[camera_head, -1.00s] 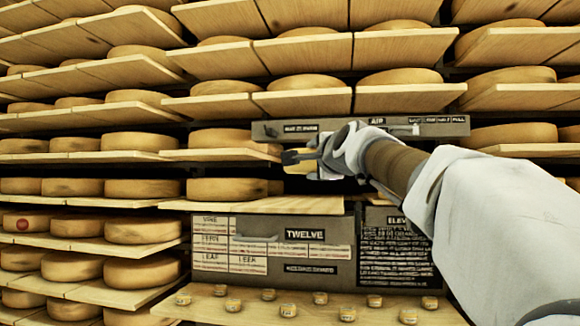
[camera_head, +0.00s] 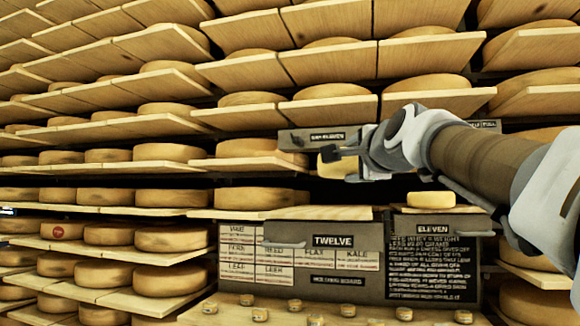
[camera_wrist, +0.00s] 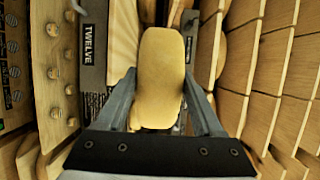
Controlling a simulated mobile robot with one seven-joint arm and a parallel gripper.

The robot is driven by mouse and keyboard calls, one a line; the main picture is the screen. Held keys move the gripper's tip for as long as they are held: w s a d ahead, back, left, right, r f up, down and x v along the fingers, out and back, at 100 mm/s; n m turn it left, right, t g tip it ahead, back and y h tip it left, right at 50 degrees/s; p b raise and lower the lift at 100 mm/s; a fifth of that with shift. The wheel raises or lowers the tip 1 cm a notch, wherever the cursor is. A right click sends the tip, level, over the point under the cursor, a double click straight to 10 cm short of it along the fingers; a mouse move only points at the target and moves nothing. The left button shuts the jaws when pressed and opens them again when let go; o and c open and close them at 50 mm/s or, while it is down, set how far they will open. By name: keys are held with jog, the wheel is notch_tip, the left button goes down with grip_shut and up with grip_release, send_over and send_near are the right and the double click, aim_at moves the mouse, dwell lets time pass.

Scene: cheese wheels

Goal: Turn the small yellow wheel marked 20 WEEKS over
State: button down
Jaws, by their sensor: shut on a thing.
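My gripper (camera_head: 338,160) is in front of the dark gap above the board marked TWELVE. It is shut on a small yellow wheel (camera_head: 328,168), held off the shelf and partly hidden behind the gripper. In the wrist view the wheel (camera_wrist: 160,70) is between my two fingers, showing a long, narrow, rounded yellow face. I can read no 20 WEEKS mark on it. A second small yellow wheel (camera_head: 431,199) lies flat on the shelf to the right, above the board marked ELEVEN.
A bare wooden shelf board (camera_head: 290,212) lies below my gripper. A large cheese wheel (camera_head: 255,197) sits to its left. A grey drawer front (camera_head: 305,139) is just above. Several small cheeses stand on the low ledge (camera_head: 275,318). Racks of large wheels surround the place.

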jog(key=shift+s+d+r+b, duration=0.1)
jog(key=shift+s+b, duration=0.3)
jog(key=shift+s, duration=1.05)
jog(key=shift+s+d+r+b, duration=0.1)
jog(key=shift+s+b, duration=0.25)
jog(key=shift+s, duration=1.05)
